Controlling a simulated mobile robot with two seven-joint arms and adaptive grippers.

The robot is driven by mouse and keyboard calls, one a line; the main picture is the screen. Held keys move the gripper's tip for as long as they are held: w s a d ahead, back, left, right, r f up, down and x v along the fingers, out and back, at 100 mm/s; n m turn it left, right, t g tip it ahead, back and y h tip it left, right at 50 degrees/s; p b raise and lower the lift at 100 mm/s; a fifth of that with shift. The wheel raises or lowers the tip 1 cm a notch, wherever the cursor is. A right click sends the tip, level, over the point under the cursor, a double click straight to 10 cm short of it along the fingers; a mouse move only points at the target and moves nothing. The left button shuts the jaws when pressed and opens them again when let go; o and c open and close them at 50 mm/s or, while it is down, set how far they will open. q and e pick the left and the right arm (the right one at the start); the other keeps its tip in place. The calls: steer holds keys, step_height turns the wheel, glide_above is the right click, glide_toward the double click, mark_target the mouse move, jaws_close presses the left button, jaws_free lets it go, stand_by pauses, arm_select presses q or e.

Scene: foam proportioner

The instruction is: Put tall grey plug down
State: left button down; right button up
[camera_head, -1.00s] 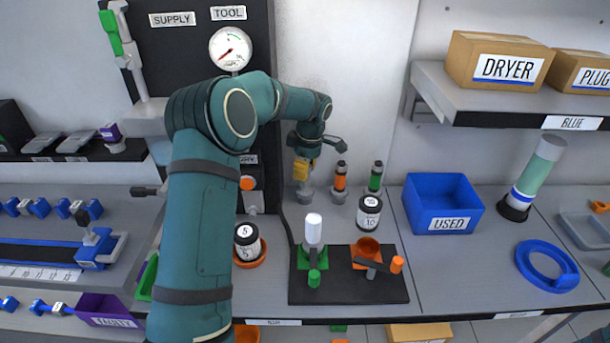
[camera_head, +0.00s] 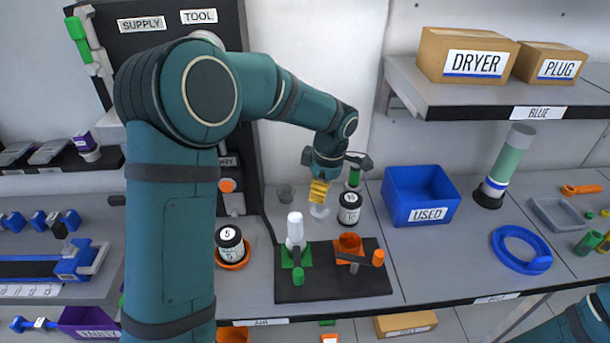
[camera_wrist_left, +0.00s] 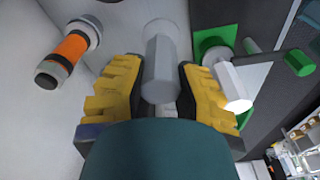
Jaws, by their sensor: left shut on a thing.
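My left gripper (camera_head: 319,192) has yellow fingers and is shut on the tall grey plug (camera_head: 319,212). It holds the plug above the table, behind the black board. In the left wrist view the grey plug (camera_wrist_left: 162,65) stands out between the two yellow fingers (camera_wrist_left: 160,105). The fingers hide part of it. My right gripper is out of view; only a piece of my right arm shows at the bottom right.
An orange-banded plug (camera_wrist_left: 68,55) shows in the wrist view.

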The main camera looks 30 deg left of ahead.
arm_select(q)
steer(key=shift+s+d+r, duration=0.1)
steer(key=shift+s+d, duration=0.15)
steer(key=shift+d, duration=0.25)
steer(key=shift+s+d, duration=0.2)
steer(key=shift+d, duration=0.3)
steer(key=s+d+r+p, duration=0.2)
steer(key=d+r+p, duration=0.45)
steer(key=r, duration=0.25)
step_height(320, 180, down, 9)
steer(key=d+b, duration=0.1)
steer(key=shift+s, duration=0.25)
steer(key=shift+f+b, duration=0.15)
steer(key=shift+b, duration=0.2)
steer(key=shift+f+b, duration=0.45)
steer(key=shift+f, duration=0.15)
